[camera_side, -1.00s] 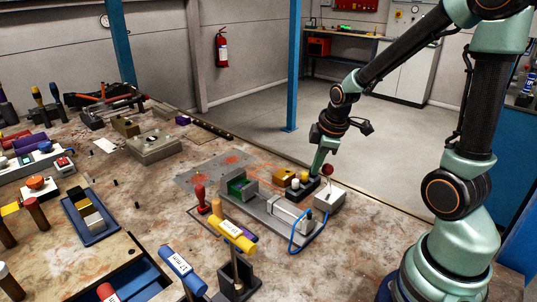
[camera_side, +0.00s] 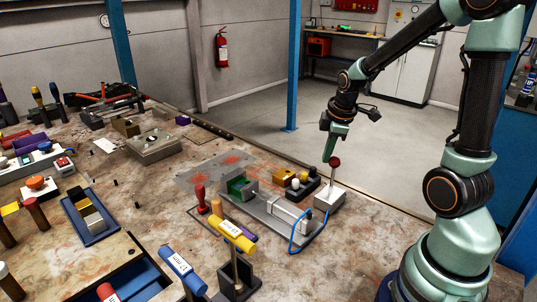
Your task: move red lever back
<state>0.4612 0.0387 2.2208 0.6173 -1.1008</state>
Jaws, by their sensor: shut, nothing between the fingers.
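The red lever has a round dark red knob (camera_side: 334,162) on a thin rod. It stands nearly upright on a pale box (camera_side: 329,199) at the right end of the fixture. My gripper (camera_side: 327,160) is shut and empty, pointing down, just left of the knob in the picture. I cannot tell whether it touches the knob.
A grey fixture plate (camera_side: 262,225) with a green block (camera_side: 238,187) and a blue hose (camera_side: 295,243) lies left of the lever box. A dark block with yellow and white knobs (camera_side: 304,177) stands close behind. A red-handled stamp (camera_side: 199,194) is further left.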

